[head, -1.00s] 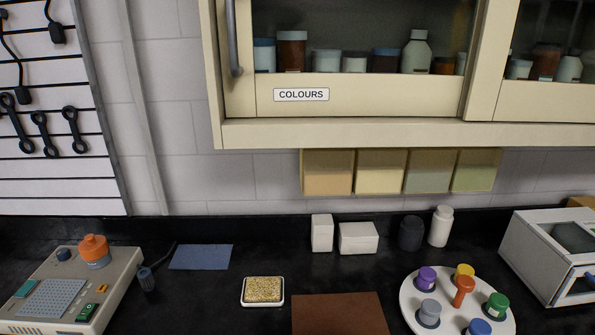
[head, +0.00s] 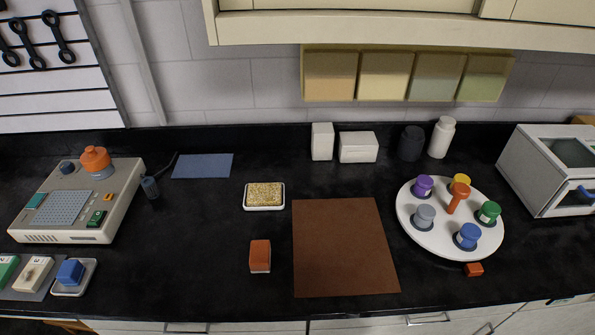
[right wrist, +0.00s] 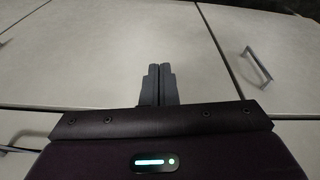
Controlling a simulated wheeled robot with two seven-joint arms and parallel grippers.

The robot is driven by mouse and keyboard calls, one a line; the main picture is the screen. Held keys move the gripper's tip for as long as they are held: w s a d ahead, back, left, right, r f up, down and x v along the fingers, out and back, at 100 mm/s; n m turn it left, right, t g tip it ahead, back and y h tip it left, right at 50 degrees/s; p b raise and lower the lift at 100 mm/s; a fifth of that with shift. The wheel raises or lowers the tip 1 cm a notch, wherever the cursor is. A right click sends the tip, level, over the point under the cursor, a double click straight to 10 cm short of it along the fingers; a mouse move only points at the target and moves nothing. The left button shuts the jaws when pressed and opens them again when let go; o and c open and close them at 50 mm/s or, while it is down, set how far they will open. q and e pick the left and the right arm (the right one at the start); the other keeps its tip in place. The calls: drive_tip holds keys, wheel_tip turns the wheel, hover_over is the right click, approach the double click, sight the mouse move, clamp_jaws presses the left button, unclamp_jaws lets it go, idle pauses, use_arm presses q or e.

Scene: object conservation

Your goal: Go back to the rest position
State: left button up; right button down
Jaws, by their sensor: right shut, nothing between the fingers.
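My right gripper (right wrist: 158,85) shows in the right wrist view. Its two dark fingers are together with nothing between them. It points at pale cabinet fronts and touches no object that I can see. Neither gripper shows in the head view, and my left gripper is in no view.
The black counter holds a brown mat (head: 345,245), a round white tray (head: 440,243) with several coloured bottles, an orange block (head: 260,255), a sponge dish (head: 264,206), a beige device (head: 122,208) and a white box oven (head: 530,185). Cabinet doors (right wrist: 85,60) with a handle (right wrist: 257,65) lie below.

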drive_tip(key=s+d+f, duration=0.2)
drive_tip(key=s+f, duration=0.8)
drive_tip(key=f, duration=0.2)
drive_tip(key=s+d+f+g+b, duration=0.1)
drive_tip(key=s+f, duration=1)
drive_tip(key=f, duration=0.1)
drive_tip(key=shift+s+d+f+g, duration=0.15)
drive_tip(key=shift+d+f+g, duration=0.15)
drive_tip(key=shift+d, duration=0.1)
